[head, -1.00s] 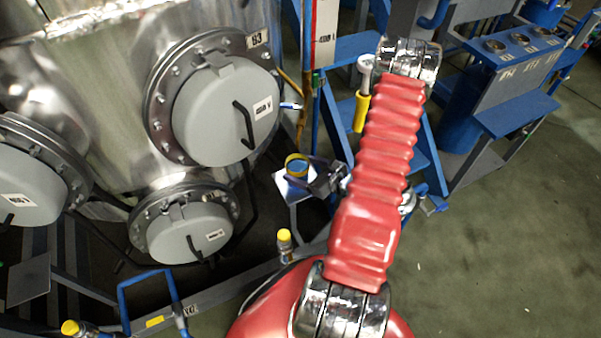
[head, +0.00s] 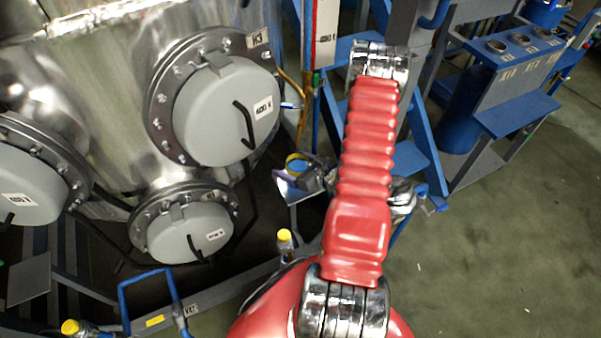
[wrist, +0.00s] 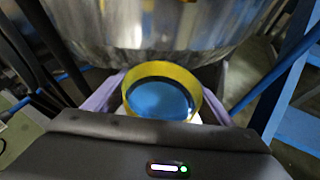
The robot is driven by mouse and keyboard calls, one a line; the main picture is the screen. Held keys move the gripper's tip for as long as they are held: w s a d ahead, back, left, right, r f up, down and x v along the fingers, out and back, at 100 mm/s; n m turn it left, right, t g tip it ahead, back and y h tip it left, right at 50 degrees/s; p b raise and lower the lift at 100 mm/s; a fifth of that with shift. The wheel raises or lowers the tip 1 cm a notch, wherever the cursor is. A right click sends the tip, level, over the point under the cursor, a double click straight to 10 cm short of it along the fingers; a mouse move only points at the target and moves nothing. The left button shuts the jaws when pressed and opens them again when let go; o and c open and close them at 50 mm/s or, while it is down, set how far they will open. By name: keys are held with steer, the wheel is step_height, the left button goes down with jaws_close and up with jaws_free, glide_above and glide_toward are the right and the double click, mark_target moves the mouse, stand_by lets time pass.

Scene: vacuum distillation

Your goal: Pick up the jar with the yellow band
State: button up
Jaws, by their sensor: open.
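The jar with the yellow band (head: 297,160) stands on a small plate (head: 292,193) beside the large steel vessel. In the wrist view the jar (wrist: 160,99) shows from above, with a yellow ring around a blue inside. My gripper (wrist: 163,84) is open, with one purple finger to the left of the jar and one to the right. I cannot tell whether either finger touches it. In the head view my gripper (head: 303,170) is at the jar and partly hides it. The jar's lower part is hidden.
The steel vessel (head: 110,110) with grey round hatches (head: 227,110) fills the left. Bottles with yellow caps stand low down, one near the middle (head: 284,243) and one at bottom left (head: 75,328). Blue stands (head: 470,110) are at right. The floor at lower right is clear.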

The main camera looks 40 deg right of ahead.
mark_target(290, 157)
steer(key=shift+c, duration=0.2)
stand_by(0.3)
steer(key=c, duration=1.6)
steer(key=shift+r, duration=0.15)
steer(key=shift+r, duration=1.7)
steer(key=s+a, duration=0.1)
steer(key=s, duration=0.4)
steer(key=s+a, duration=0.2)
steer(key=s, duration=0.4)
steer(key=s+a, duration=0.2)
steer(key=s, duration=0.4)
steer(key=shift+s, duration=0.15)
